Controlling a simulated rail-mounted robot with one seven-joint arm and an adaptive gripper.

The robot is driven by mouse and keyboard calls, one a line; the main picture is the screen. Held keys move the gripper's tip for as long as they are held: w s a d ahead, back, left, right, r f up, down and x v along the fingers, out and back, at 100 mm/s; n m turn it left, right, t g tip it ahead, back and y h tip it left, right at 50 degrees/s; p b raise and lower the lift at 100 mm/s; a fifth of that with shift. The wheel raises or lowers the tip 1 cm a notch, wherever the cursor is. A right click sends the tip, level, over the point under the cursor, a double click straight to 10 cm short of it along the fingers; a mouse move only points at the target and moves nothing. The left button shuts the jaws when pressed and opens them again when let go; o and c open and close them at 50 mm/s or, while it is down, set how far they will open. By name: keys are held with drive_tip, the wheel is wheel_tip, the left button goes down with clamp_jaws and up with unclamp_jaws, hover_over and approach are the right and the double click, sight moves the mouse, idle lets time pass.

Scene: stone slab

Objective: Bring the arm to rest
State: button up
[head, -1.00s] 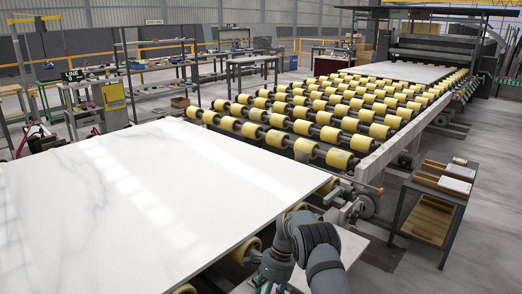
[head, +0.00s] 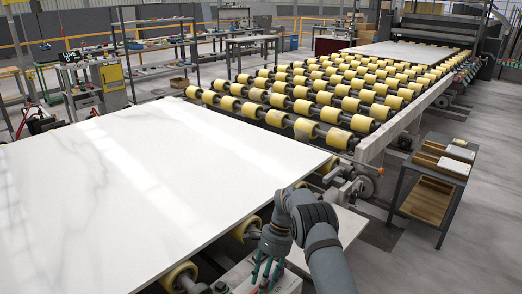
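My arm comes in from the bottom edge in the head view, bent at a dark grey joint. My gripper (head: 265,272), with teal fingers, points down beside the near right edge of the white marbled slab (head: 150,190). It is over a pale surface by the conveyor frame and apart from the slab. The fingers are small and partly overlap, so I cannot tell whether they are open or shut. I see nothing clearly held in them.
A conveyor with yellow rollers (head: 335,112) runs back to a large machine (head: 440,35). A dark cart (head: 435,185) with wooden trays stands at the right. Shelves and benches line the back left. The floor at the far right is clear.

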drive_tip(key=shift+s+f+m+t+y+p, duration=0.15)
drive_tip(key=shift+m+y+p, duration=0.1)
drive_tip(key=shift+m, duration=0.3)
drive_tip(key=shift+s+r+m+t+y+p, duration=0.15)
drive_tip(key=shift+m+p, duration=0.1)
drive_tip(key=shift+m, duration=0.3)
drive_tip(key=shift+f+m+t, duration=0.2)
drive_tip(key=shift+m+t, duration=0.1)
drive_tip(key=shift+m, duration=0.5)
